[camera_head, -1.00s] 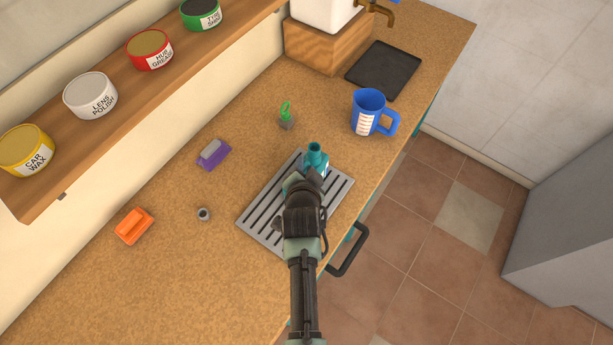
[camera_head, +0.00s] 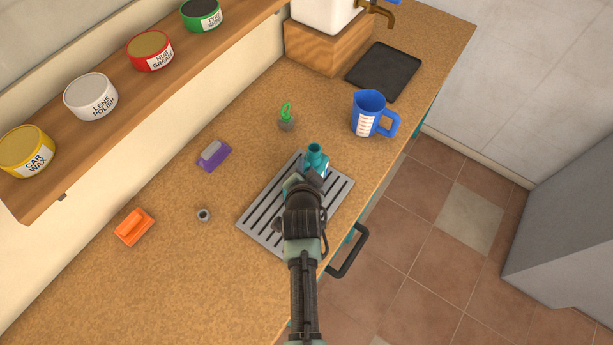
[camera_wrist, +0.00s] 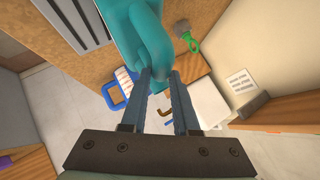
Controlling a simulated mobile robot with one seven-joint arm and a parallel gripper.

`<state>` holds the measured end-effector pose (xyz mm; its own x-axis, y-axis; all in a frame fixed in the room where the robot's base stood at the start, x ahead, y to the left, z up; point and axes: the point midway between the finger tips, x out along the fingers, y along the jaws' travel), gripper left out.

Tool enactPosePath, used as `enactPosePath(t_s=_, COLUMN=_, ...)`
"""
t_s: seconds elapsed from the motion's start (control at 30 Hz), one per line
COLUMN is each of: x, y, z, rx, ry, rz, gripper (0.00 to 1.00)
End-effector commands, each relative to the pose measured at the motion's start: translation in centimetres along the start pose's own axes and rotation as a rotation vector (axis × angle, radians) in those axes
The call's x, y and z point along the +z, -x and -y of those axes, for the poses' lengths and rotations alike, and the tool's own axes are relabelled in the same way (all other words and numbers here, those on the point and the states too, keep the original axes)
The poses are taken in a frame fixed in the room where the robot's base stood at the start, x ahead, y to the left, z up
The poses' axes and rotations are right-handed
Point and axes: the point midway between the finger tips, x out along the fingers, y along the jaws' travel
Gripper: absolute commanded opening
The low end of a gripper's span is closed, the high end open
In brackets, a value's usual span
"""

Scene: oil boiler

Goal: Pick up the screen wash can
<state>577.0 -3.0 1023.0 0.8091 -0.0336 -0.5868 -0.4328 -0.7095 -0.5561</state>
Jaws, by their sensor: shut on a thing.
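The screen wash can is most likely the teal container (camera_head: 316,156) with a short neck, over the grey slatted tray (camera_head: 262,222) on the worktop. My gripper (camera_head: 306,181) is at its near side and covers its lower part in the head view. In the wrist view the teal can (camera_wrist: 150,35) fills the top centre, and my gripper (camera_wrist: 158,76) is shut on its handle-like part. Its label is mostly hidden. I cannot tell whether its base touches the tray.
A blue measuring jug (camera_head: 367,113) stands behind to the right, near a black mat (camera_head: 384,70). A green-topped item (camera_head: 286,118), purple block (camera_head: 214,156), small metal nut (camera_head: 204,215) and orange float (camera_head: 134,227) lie leftward. Shelf tins (camera_head: 90,96) line the wall. A black handle (camera_head: 349,251) juts from the front.

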Motion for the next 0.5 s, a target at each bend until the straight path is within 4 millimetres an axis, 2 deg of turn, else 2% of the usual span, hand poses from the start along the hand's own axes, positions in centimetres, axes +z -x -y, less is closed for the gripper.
enactPosePath(t_s=0.27, x=-0.5, y=0.3, z=0.5, rx=-0.006, ry=-0.001, rz=-0.006, gripper=0.0)
enactPosePath(t_s=0.5, x=-1.9, y=1.7, z=1.8, rx=-0.007, ry=-0.001, rz=-0.006, gripper=0.0)
